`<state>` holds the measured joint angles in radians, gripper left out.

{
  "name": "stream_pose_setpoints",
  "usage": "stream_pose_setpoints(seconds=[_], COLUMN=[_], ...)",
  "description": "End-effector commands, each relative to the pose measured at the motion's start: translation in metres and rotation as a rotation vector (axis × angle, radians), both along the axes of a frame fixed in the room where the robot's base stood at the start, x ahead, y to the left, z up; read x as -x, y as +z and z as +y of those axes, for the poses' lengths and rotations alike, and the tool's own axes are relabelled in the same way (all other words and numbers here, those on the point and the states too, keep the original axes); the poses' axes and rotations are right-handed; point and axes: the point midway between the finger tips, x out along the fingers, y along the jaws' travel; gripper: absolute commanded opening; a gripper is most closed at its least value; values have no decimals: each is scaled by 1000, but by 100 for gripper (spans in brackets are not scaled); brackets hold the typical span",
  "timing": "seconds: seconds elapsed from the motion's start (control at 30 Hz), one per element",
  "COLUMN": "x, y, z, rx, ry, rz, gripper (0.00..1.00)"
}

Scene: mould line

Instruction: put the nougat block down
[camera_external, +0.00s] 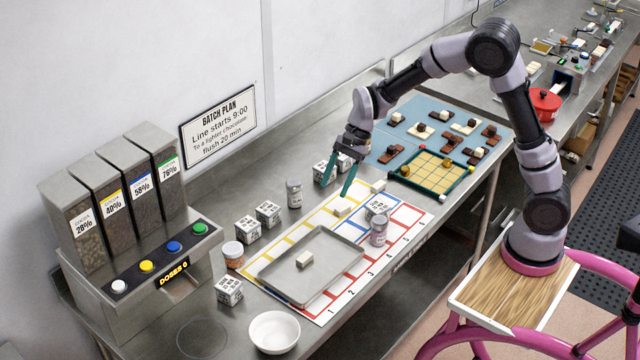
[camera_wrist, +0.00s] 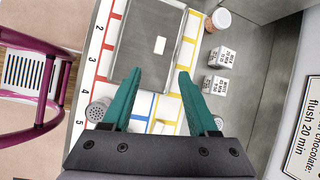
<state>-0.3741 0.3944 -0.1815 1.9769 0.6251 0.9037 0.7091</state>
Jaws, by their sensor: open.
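Pale cream blocks that look like nougat show in the external view; I cannot tell which one the task means. One block (camera_external: 304,259) lies on the grey metal tray (camera_external: 268,274); it also shows in the wrist view (camera_wrist: 160,45). A second block (camera_external: 342,206) lies on the numbered mat just below my gripper. A third block (camera_external: 378,186) lies at the mat's far end. My gripper (camera_external: 337,188) has its green fingers spread, pointing down above the mat, with nothing held between them. The open fingers also show in the wrist view (camera_wrist: 159,72).
The numbered mat (camera_external: 410,215) carries the tray. Shaker tins (camera_external: 294,193) (camera_external: 378,231), printed cubes (camera_external: 268,213) and a white bowl (camera_external: 274,332) stand around it. A green-framed board (camera_external: 432,172) and chocolate pieces lie at the right. The dispenser (camera_external: 130,215) stands at the left.

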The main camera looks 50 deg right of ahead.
Motion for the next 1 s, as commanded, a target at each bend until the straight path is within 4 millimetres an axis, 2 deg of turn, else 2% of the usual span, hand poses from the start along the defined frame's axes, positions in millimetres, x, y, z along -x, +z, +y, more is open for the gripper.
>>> stream_pose_setpoints(seconds=[0.03, 0.1, 0.3, 0.4, 0.5, 0.7, 0.83, 1.0], x=[10, 28, 87, 121, 156, 219, 244, 257], y=[30, 61, 132, 157, 175, 191, 193, 192], z=[-15, -33, -85, -109, -131, -167, -180, -187], rx=[2, 22, 118, 192, 281, 484, 585, 642], ry=[41, 111, 307, 404, 499, 667, 737, 777], rz=[-63, -145, -378, -488, -592, -748, -799, -820], gripper=[60, 60, 60, 60, 60, 60, 60, 60])
